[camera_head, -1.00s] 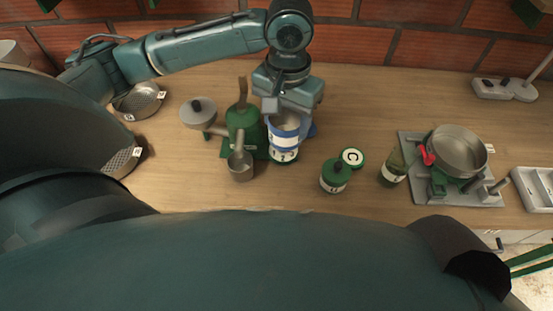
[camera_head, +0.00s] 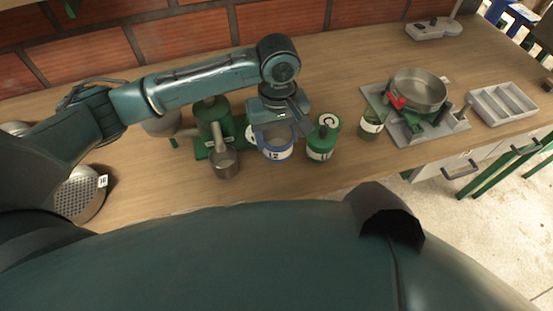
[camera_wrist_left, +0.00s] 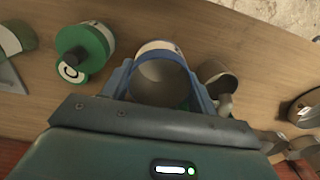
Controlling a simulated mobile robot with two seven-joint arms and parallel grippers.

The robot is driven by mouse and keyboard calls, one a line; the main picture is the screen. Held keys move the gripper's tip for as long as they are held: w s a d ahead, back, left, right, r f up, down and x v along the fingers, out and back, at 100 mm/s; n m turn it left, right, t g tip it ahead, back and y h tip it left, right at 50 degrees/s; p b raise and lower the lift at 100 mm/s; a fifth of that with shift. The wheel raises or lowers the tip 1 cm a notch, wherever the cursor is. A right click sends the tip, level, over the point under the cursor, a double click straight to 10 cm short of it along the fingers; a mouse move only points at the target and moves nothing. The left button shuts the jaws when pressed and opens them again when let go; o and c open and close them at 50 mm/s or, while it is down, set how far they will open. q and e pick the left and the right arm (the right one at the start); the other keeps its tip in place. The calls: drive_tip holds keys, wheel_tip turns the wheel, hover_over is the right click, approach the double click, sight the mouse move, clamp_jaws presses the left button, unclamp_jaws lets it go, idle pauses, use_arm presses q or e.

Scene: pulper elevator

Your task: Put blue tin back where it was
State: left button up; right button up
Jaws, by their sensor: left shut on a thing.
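The blue tin (camera_head: 277,152) is open-topped, with a white label and blue bands. My left gripper (camera_head: 278,132) is shut on its upper part and holds it upright from the wall side. In the left wrist view the tin (camera_wrist_left: 161,80) sits between the two blue fingers of the gripper (camera_wrist_left: 160,88), and its grey inside looks empty. Whether its base touches the worktop is hidden. A green tin (camera_head: 321,142) with a C on its lid stands close to its right in the head view. My right gripper is not in view.
A green machine (camera_head: 211,122) with a grey metal cup (camera_head: 225,165) stands left of the blue tin. To the right are an olive-green jar (camera_head: 371,124), a steel pan (camera_head: 419,92) on a stand and a grey tray (camera_head: 502,103). Bare wood (camera_head: 330,182) lies in front.

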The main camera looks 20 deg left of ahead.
sight(277, 143)
use_arm(q)
wheel_tip(277, 143, down, 6)
drive_tip(key=shift+f, duration=0.4)
drive_tip(key=shift+f, duration=0.1)
drive_tip(key=o, duration=1)
drive_tip(key=shift+o, duration=0.2)
